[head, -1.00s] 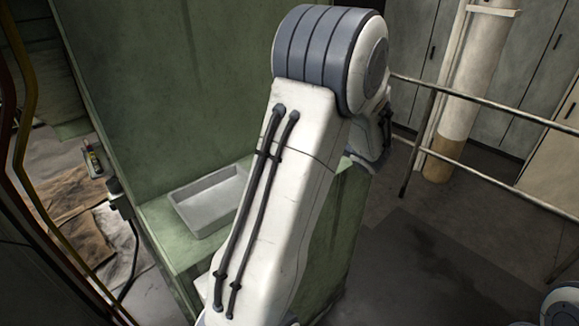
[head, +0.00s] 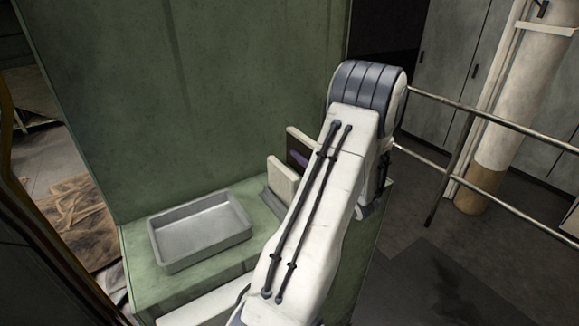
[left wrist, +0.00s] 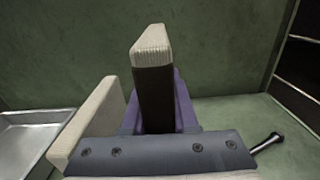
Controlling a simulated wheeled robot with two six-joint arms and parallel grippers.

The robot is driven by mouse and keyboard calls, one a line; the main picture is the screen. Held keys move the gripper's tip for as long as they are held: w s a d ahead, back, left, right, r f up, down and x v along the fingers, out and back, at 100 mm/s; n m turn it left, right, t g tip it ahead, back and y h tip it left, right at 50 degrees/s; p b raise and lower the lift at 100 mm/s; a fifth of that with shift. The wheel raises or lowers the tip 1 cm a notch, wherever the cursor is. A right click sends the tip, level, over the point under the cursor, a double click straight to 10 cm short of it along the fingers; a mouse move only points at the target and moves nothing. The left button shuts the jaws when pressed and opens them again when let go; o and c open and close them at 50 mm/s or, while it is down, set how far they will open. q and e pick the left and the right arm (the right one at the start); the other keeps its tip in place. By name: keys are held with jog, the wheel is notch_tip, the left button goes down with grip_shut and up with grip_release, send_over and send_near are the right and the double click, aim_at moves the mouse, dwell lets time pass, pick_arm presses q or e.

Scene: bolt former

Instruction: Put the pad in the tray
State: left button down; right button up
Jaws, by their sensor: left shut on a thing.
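The grey metal tray (head: 200,232) sits on the green ledge, left of my left arm in the head view. It is empty where I see inside. Its edge also shows at the left of the left wrist view (left wrist: 28,145). My left gripper (head: 290,164) is above the ledge, to the right of the tray. My right gripper is out of view.
The green ledge (head: 150,280) has a tall green wall (head: 190,100) behind it. A metal rail (head: 480,120) and a pale pipe (head: 510,110) stand at the right. A dark knobbed rod (left wrist: 268,142) shows at the right of the left wrist view.

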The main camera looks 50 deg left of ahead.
aim_at(290, 165)
pick_arm(q)
jog(key=a, duration=0.1)
jog(key=s+a+f+p, duration=0.1)
jog(key=a+f, duration=0.1)
jog(key=shift+s+a+f, duration=0.2)
jog(key=shift+s+a, duration=0.1)
jog(key=shift+a, duration=0.1)
notch_tip(290, 165, down, 3)
jog(key=shift+r+p, duration=0.15)
jog(key=shift+p, duration=0.95)
jog(key=shift+f, duration=0.65)
jog(key=shift+f, duration=0.1)
jog(key=c, duration=1.1)
grip_release()
jog(key=shift+f, duration=0.1)
jog(key=o, duration=0.4)
